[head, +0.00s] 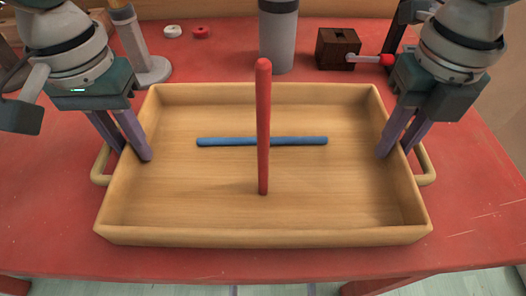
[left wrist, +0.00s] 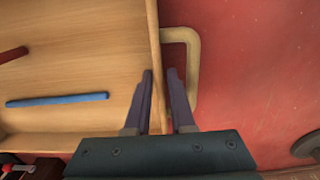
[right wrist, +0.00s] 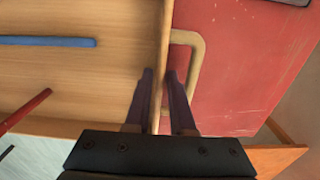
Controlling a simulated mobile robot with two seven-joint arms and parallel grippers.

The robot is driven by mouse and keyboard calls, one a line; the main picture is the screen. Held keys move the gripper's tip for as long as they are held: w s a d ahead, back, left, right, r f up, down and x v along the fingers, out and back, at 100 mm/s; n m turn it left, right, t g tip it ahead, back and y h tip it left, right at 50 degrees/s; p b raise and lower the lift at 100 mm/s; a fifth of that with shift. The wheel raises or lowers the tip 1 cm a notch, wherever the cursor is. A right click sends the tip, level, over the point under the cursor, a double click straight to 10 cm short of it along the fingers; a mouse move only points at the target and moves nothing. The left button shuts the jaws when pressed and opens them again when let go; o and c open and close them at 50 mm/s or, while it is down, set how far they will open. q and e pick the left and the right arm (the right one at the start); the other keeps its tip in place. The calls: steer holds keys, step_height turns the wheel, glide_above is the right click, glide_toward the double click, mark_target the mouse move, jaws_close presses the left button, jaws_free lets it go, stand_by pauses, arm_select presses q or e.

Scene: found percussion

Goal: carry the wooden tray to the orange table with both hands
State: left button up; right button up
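The wooden tray (head: 330,236) rests on the red table. It also shows in the left wrist view (left wrist: 100,70) and the right wrist view (right wrist: 100,75). A red stick (head: 263,125) and a blue stick (head: 300,141) are inside it. My left gripper (head: 134,154) straddles the tray's left wall, one finger inside and one outside, near the left handle (head: 101,165). My right gripper (head: 394,152) straddles the right wall likewise, near the right handle (head: 428,165). In both wrist views the fingers show a narrow gap beside the wall, so they look open.
A grey stand (head: 150,68) is at the back left, with a white disc (head: 173,31) and a red disc (head: 200,32) nearby.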

arm_select(q)
jaws_close()
arm_select(e)
jaws_close()
steer(key=shift+r, duration=0.1)
stand_by(0.8)
